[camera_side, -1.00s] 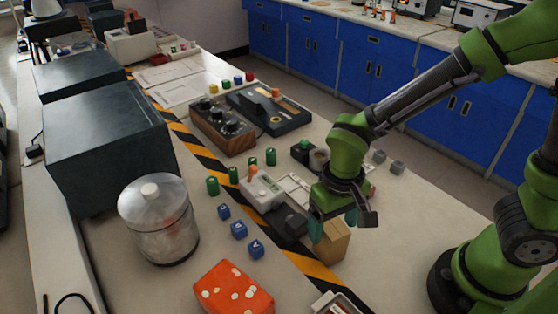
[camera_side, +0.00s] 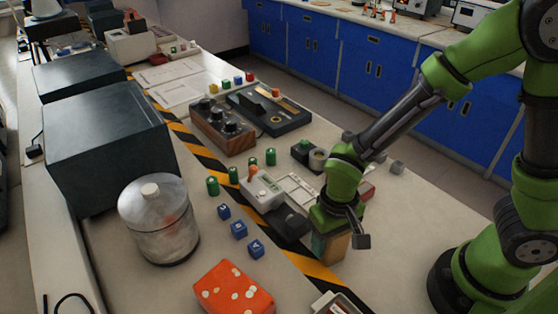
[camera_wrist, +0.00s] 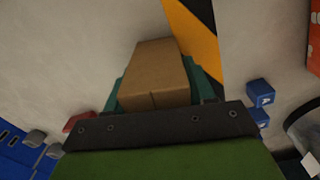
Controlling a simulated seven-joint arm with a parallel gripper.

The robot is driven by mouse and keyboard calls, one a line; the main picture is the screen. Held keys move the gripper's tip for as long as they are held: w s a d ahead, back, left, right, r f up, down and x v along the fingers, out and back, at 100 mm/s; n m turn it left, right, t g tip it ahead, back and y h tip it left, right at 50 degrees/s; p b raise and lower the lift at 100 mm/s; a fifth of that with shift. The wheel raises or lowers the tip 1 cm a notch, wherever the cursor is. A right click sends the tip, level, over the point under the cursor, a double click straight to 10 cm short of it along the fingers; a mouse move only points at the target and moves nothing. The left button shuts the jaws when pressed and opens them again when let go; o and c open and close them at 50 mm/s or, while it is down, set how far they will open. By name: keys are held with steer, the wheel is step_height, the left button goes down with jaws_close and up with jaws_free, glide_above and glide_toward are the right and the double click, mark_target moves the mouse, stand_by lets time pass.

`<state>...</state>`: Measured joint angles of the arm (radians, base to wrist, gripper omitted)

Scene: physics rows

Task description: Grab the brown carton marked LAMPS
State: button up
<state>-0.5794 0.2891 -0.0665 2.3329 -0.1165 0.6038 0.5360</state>
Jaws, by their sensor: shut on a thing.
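The brown carton (camera_side: 335,250) stands on the table beside the yellow-black striped tape, largely hidden by my gripper in the side view. In the wrist view the carton (camera_wrist: 155,72) sits between the two teal fingers, its plain brown top facing the camera. No LAMPS marking can be read in either view. My gripper (camera_side: 328,243) is low around the carton and shut on it, one finger on each side, as the wrist view also shows (camera_wrist: 155,88). I cannot tell whether the carton is lifted off the table.
Blue lettered cubes (camera_side: 239,230) lie left of the gripper. A red-orange spotted box (camera_side: 233,288) and an open tray (camera_side: 340,303) are in front. A small white device with an orange-topped lever (camera_side: 262,190) stands close behind. A metal canister (camera_side: 160,222) is at the left.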

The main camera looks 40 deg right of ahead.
steer(key=shift+c, duration=1)
